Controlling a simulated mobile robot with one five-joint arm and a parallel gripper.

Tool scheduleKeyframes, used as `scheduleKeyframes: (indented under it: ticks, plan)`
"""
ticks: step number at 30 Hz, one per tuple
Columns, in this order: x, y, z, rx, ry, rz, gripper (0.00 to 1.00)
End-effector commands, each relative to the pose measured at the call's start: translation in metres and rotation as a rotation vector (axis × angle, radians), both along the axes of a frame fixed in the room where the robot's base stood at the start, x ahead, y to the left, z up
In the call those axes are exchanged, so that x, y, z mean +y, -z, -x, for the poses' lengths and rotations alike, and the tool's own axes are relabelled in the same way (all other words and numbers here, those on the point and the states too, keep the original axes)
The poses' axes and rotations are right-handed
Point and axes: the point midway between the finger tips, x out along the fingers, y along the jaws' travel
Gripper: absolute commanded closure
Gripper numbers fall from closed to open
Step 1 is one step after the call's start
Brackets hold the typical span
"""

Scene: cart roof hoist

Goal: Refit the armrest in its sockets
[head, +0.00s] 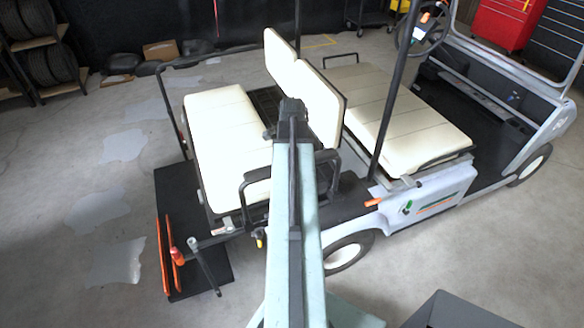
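A black armrest (257,175) shows at the near end of the rear cream seat (222,135). Its left end bends down beside the seat, and a dark piece in line with it shows right of my arm. My arm hides the middle, so I cannot tell whether this is one piece. I cannot make out the sockets or whether the armrest sits in them. My arm rises through the middle of the head view and ends in a dark joint in front of the rear backrest. My gripper's fingers are not visible.
The cart's front seat (395,115) and a black roof post (393,100) stand to the right. A black rear platform (205,285) with an orange bar (165,255) is at lower left. Open floor (70,210) lies left; a red cabinet (507,22) stands at the back.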

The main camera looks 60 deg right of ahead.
Motion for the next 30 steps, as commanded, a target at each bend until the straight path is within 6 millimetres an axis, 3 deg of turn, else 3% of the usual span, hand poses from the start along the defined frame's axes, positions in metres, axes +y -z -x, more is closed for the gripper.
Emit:
scheduleKeyframes:
  ticks: [23, 24, 27, 30]
  plan:
    - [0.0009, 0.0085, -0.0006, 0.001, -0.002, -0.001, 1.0]
    - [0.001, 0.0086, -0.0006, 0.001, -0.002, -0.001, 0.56]
    - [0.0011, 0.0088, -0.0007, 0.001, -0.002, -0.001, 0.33]
    - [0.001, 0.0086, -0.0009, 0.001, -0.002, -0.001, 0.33]
